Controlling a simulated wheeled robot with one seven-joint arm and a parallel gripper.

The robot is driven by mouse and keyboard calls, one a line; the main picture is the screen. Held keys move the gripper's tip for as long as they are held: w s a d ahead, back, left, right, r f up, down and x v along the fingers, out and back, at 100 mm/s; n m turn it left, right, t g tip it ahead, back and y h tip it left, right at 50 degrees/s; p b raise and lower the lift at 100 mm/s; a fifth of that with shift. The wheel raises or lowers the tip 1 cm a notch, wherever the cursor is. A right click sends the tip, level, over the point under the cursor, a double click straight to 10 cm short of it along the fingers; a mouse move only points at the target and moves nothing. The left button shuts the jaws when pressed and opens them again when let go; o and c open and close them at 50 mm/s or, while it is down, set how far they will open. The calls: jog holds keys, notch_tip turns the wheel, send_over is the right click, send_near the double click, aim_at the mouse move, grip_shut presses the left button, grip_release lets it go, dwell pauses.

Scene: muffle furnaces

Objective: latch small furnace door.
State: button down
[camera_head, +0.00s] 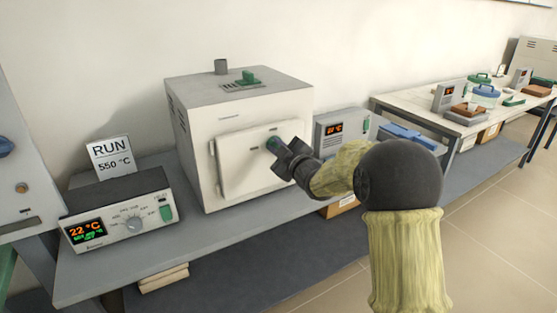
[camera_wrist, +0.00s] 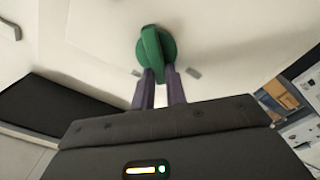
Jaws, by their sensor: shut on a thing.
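The small furnace (camera_head: 190,135) is a white box on the grey bench, with a vent stub on top. Its door (camera_head: 232,165) stands against the front; I cannot tell whether it is fully flush. A green round latch knob (camera_head: 272,145) sits on the door's right part, partly hidden by my gripper (camera_head: 281,152). In the wrist view the green knob (camera_wrist: 152,42) has a raised grip bar, and the two fingers of my gripper (camera_wrist: 159,78) are shut on its lower end. The bar stands nearly upright in that view.
A controller (camera_head: 115,213) reading 22 °C, with a dial, stands left of the furnace under a sign (camera_head: 111,156) reading RUN 550 °C. Another grey controller (camera_head: 342,130) stands right of the furnace. A second bench (camera_head: 425,115) with blue and green items is at the right. Floor between is clear.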

jog(key=n+b, duration=0.3)
jog(key=f+n+b, duration=0.1)
jog(key=n+b, duration=0.2)
jog(key=b, duration=0.1)
jog(key=n+b, duration=0.3)
jog(key=b, duration=0.1)
jog(key=shift+s+a+f, duration=0.15)
jog(key=shift+a+f, duration=0.1)
jog(key=shift+f, duration=0.05)
jog(key=c, duration=1.4)
grip_release()
jog(key=shift+c, duration=0.2)
jog(key=v, duration=1.7)
jog(key=shift+s+d+p, duration=0.2)
jog(key=shift+p, duration=0.25)
